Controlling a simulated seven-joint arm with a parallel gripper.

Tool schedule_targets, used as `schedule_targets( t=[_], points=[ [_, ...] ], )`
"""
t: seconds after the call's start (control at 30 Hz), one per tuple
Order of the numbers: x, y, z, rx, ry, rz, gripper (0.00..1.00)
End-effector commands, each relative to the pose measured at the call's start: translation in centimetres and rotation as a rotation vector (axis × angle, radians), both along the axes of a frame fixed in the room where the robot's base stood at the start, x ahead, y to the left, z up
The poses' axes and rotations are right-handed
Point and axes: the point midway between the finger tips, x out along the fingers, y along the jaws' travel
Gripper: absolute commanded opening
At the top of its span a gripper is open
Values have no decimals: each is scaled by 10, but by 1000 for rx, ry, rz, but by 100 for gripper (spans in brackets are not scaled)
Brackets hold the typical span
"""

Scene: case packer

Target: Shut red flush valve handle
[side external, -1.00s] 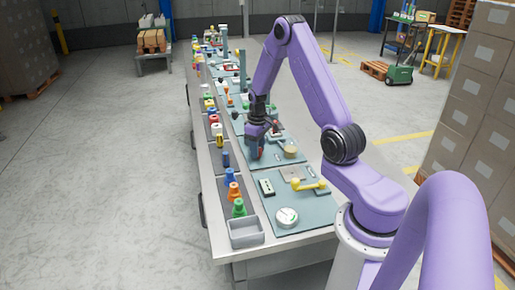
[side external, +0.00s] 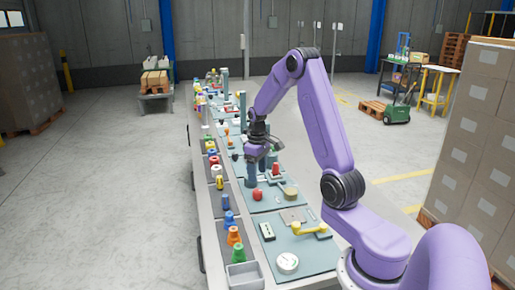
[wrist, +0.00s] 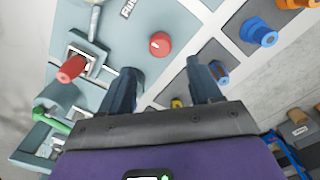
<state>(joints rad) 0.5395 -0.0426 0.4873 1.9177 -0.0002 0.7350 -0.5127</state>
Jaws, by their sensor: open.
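A red handle (wrist: 72,68) on a pale metal lever shows at the left of the wrist view, above a square fitting on the panel. What looks like the same red handle (side external: 276,168) shows just beside my gripper in the side view. A round red knob (wrist: 160,43) with a white mark sits on the panel ahead of the fingers; it also shows in the side view (side external: 257,195). My gripper (wrist: 163,85) is open, with nothing between its fingers. It hovers over the bench panels, apart from both red parts as far as I can tell.
Coloured bottle-like parts (side external: 234,237) stand in trays along the bench's left side. A yellow lever (side external: 310,229) and a round white gauge (side external: 287,263) are on the near panel. A green-ended part (wrist: 50,118) lies left of my gripper in the wrist view.

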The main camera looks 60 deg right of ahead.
Motion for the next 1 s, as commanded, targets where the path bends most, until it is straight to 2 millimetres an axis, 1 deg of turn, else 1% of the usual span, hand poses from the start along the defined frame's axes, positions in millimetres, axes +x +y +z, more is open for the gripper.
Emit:
schedule_targets(
  t=[0.03, 0.2, 0.3, 0.4, 0.5, 0.6, 1.0],
  points=[
    [1, 0, 13, -3, -5, 0, 63],
    [1, 0, 47, -3, -5, 0, 63],
    [0, 0, 64, -2, -4, 1, 63],
    [1, 0, 77, -2, -3, 1, 63],
    [0, 0, 85, -1, -1, 1, 63],
    [0, 0, 90, 0, -1, 1, 63],
    [0, 0, 90, 0, 0, 1, 63]
  ],
)
